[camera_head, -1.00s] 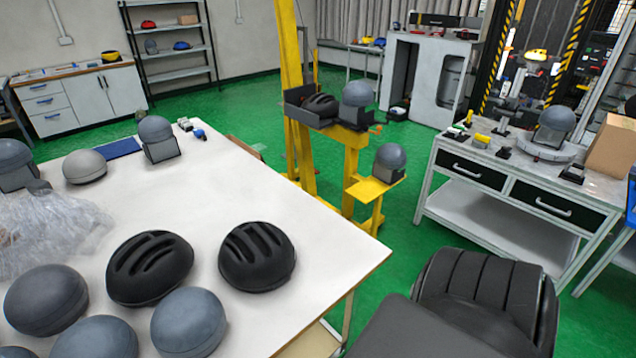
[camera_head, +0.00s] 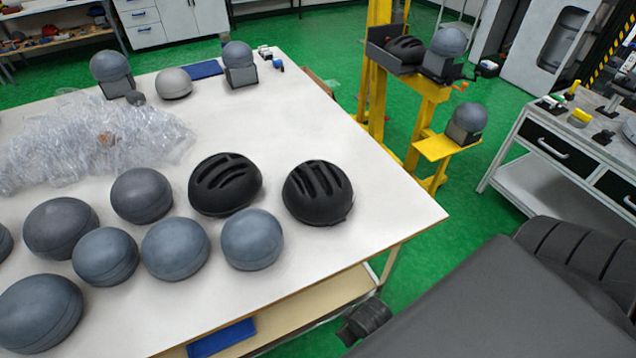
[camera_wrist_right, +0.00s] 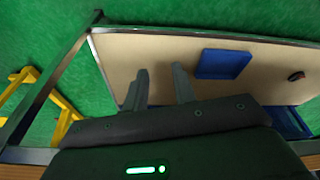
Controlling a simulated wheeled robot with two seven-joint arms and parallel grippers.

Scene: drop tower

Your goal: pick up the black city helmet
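Two black vented helmets lie dome-up on the white table (camera_head: 340,238) in the head view. One black helmet (camera_head: 225,184) is near the middle, and another black helmet (camera_head: 317,192) is to its right, nearer the table's right edge. A third black helmet (camera_head: 405,49) rests in a dark holder on the yellow stand. I cannot tell which of them is the city model. My right gripper (camera_wrist_right: 160,88) is open and empty in the right wrist view, with a lower shelf and green floor beyond it. No helmet shows there. My left gripper is not in view.
Several grey domes, including one (camera_head: 251,239) close to the black helmets, crowd the table's front left. Crumpled clear plastic (camera_head: 95,140) lies behind them. The yellow stand (camera_head: 433,147) rises behind the table's right side.

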